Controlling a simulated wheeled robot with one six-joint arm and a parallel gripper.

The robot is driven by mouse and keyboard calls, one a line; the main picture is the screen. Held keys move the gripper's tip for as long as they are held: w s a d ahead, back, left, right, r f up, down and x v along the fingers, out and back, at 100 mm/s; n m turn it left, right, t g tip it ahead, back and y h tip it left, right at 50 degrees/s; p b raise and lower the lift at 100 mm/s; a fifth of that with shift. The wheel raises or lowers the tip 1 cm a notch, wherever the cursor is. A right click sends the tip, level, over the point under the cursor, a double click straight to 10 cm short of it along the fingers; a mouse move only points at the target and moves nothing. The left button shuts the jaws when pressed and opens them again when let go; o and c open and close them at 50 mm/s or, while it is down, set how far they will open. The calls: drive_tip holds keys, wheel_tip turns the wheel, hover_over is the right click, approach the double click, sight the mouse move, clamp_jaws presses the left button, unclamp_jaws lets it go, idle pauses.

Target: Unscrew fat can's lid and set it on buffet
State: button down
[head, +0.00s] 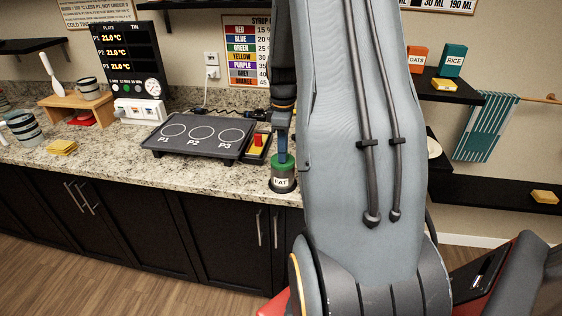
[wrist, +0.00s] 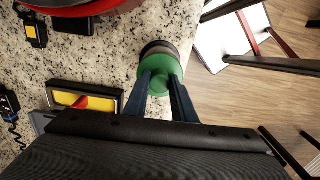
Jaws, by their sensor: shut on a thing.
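The fat can (head: 284,183) is a dark, short can with a white label that reads partly "FAT". It stands upright on the granite buffet (head: 225,181) near its front edge. Its green lid (head: 277,160) is on top; in the wrist view the lid (wrist: 160,68) hides most of the can (wrist: 160,47). My gripper (head: 283,160) points down from above. In the wrist view my gripper (wrist: 160,80) has its two blue fingers on either side of the lid's raised knob, shut on it. I cannot tell whether the lid is loose on the can.
A black hot plate (head: 200,137) marked P1, P2, P3 lies left of the can. A small black tray with a yellow and red item (head: 257,145) sits between them. Bare counter lies in front of the hot plate. The buffet's edge drops to the floor (wrist: 250,100) close by.

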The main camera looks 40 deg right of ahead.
drive_tip(key=n, duration=0.4)
drive_tip(key=shift+n, duration=0.3)
drive_tip(key=c, duration=1.4)
unclamp_jaws()
